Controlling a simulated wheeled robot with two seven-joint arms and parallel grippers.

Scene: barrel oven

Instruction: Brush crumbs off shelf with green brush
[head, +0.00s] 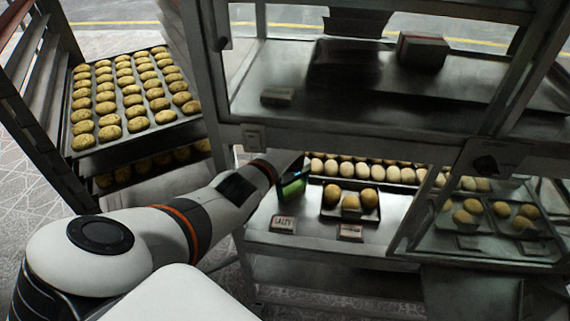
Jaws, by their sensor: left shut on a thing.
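My left gripper (292,178) reaches from the left into the lower compartment of the display cabinet. It is shut on the green brush (293,188), of which only a small green part shows beside the dark jaws. The brush is over the left part of the metal shelf (310,229); I cannot tell whether it touches the surface. No crumbs can be made out at this size. My right gripper is not in view.
On the shelf stand a small tray of rolls (349,217), a long row of rolls behind (390,175), and small label cards (283,224) at the front. The cabinet's frame (340,144) runs above my arm. A rack tray of buns (130,88) stands left.

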